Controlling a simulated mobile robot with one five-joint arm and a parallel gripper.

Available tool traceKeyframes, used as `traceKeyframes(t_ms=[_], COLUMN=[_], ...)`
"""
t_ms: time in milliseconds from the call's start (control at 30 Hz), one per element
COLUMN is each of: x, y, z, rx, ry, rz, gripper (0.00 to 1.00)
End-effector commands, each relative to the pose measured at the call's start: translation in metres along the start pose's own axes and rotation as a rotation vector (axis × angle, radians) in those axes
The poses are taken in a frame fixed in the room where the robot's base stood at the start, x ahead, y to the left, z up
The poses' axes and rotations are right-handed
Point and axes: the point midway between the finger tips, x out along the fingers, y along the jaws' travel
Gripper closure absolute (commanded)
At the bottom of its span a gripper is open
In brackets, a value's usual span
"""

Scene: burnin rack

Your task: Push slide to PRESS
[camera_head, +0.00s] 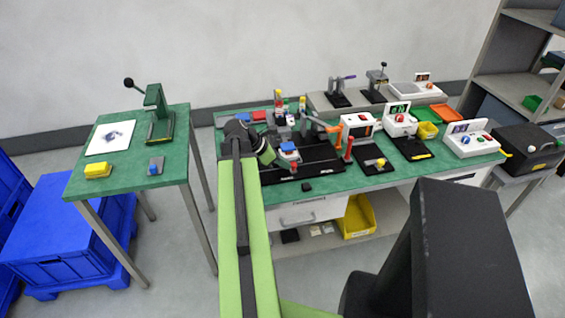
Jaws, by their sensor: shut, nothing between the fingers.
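My gripper (268,156) is at the end of my green arm, over the left part of the long green bench. Its fingers are small in this view and look shut and empty. Just right of it is a fixture with a blue-and-red-topped block (288,149) on a black base plate (322,167). This block may be the slide, but I cannot tell for sure. No PRESS label is readable. I cannot tell whether the gripper touches the block. My arm hides part of the bench left of the fixture.
Testers (399,121) and trays are farther right. A green hand press (158,113) stands on the separate left table (130,178). A floor gap separates the tables.

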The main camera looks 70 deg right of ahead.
Motion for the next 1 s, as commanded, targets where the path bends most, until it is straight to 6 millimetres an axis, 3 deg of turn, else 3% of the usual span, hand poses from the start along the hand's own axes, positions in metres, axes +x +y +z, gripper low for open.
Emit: traceKeyframes(t_ms=[267, 367, 500, 700, 1000], x=[-0.017, -0.033, -0.078, -0.116, -0.128], y=[-0.002, -0.006, -0.006, -0.005, -0.005], z=[-0.013, -0.024, -0.015, -0.017, -0.022], rx=[-0.008, -0.007, -0.004, -0.003, 0.001], ry=[0.0, 0.001, 0.001, 0.001, 0.002], rz=[0.006, 0.007, 0.004, 0.003, 0.002], gripper=[1.0, 1.0, 1.0, 1.0, 1.0])
